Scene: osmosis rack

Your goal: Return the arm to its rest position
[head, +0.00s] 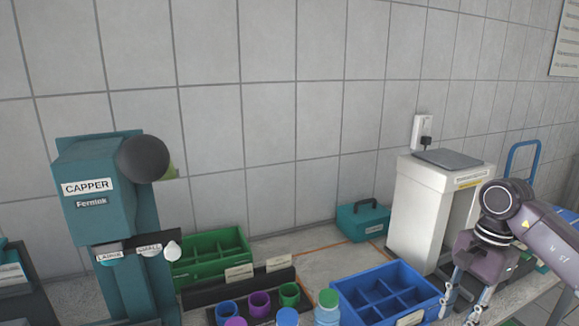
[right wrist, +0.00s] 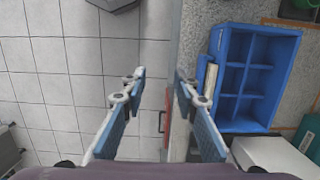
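My right arm (head: 545,240) comes in from the right in the head view and bends down. Its gripper (head: 459,312) points downward at the right side of the blue divided crate (head: 345,292). In the right wrist view the gripper (right wrist: 158,85) has its two blue-padded fingers spread apart, with nothing held between them. The counter's front edge (right wrist: 175,50) and the floor show beneath it. The blue crate (right wrist: 238,125) lies to the right of the fingers there. My left gripper is not in view.
A white machine (head: 410,205) stands behind my right gripper. A teal toolbox (head: 362,222), a green divided crate (head: 205,262), colored cups and bottles (head: 328,308) and the teal capper (head: 100,210) occupy the counter. Tiled floor (right wrist: 50,90) is clear in front.

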